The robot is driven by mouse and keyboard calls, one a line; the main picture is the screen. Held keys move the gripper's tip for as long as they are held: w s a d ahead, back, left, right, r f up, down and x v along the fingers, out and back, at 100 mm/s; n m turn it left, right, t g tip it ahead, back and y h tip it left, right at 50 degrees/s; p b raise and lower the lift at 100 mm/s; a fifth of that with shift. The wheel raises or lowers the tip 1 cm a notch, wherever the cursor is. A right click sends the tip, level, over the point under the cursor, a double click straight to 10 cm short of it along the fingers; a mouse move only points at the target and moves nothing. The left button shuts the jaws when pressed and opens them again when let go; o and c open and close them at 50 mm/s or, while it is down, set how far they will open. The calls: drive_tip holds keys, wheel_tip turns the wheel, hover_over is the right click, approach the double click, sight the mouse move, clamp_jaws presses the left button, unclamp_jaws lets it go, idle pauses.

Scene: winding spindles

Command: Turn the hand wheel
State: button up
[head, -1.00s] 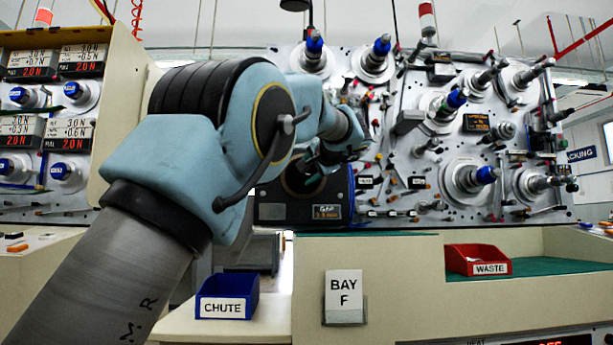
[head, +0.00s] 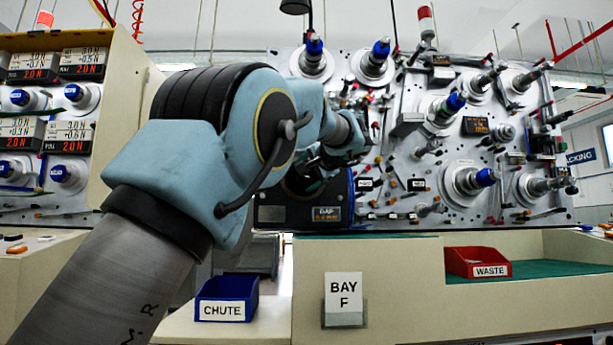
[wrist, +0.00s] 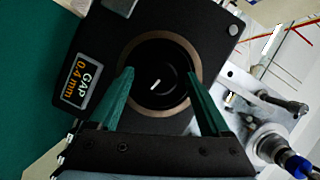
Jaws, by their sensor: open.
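The hand wheel (wrist: 157,98) is a dark round knob with a short white mark, set inside a bronze ring on a black housing (wrist: 205,22). In the wrist view my gripper (wrist: 159,74) has its two green fingers apart, one on each side of the knob. I cannot tell whether they touch it. A display (wrist: 80,82) on the housing reads GAP 0.4 mm. In the head view the housing (head: 273,215) is at the centre, and my arm hides most of the wheel.
A spindle panel (head: 400,195) with several blue-tipped spindles rises to the right of the housing. Below are a blue CHUTE bin (head: 226,298), a BAY F sign (head: 343,290) and a red WASTE bin (head: 477,261). A second spindle unit (head: 125,70) stands at left.

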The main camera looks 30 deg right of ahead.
drive_tip(key=s+r+b, duration=0.1)
drive_tip(key=s, duration=0.9)
drive_tip(key=shift+s+a+r, duration=0.3)
drive_tip(key=shift+a, duration=0.1)
